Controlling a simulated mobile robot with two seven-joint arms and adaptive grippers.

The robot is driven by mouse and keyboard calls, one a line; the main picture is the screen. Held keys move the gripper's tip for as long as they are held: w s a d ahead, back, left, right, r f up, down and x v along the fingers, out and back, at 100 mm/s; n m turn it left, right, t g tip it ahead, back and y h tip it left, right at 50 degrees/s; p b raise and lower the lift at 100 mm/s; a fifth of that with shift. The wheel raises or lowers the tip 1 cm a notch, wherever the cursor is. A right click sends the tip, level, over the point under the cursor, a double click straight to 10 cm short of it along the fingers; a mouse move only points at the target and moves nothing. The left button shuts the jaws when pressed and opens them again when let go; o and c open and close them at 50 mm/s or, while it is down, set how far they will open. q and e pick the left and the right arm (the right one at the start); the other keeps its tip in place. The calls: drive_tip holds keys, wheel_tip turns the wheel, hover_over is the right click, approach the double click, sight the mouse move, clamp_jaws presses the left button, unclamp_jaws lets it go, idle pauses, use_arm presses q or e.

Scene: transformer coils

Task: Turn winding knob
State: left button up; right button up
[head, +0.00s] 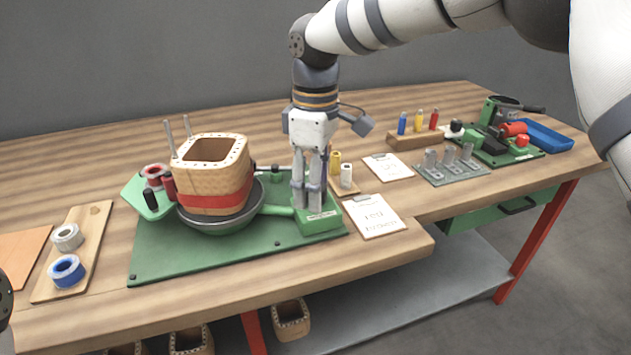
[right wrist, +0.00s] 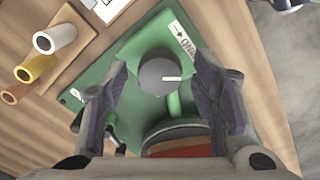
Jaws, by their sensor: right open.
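The winding knob (right wrist: 158,72) is a round dark grey knob with a white mark. It sits on the green winding machine, and the mark points right in the right wrist view. My right gripper (right wrist: 170,90) is open, pointing down, with one finger on each side of the knob and visible gaps between. In the head view my right gripper (head: 310,200) stands over the right end of the machine's green base (head: 160,256) and hides the knob. A tan coil former (head: 212,175) with a red band sits on the machine's round plate. My left gripper is not clearly in view.
Blue and grey tape rolls (head: 67,271) lie on a board at the left. Yellow and white spools (head: 346,175) and clipboards (head: 376,216) are close to the right of my right gripper. Another green machine (head: 500,140) and a blue tray (head: 545,136) stand far right.

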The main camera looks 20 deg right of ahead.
drive_tip(key=c, duration=1.2)
drive_tip(key=shift+o, duration=0.2)
use_arm(q)
drive_tip(key=shift+w+r, duration=0.15)
use_arm(e)
drive_tip(key=shift+m, duration=0.3)
drive_tip(key=shift+r+m+p, duration=0.15)
drive_tip(key=shift+m+p, duration=0.35)
drive_tip(key=shift+m, duration=0.7)
use_arm(q)
drive_tip(key=shift+w+r+t+p, duration=0.3)
drive_tip(key=shift+w+r+t, duration=0.1)
drive_tip(key=shift+w+r, duration=0.55)
use_arm(e)
drive_tip(key=shift+m, duration=2)
drive_tip(key=shift+f, duration=0.2)
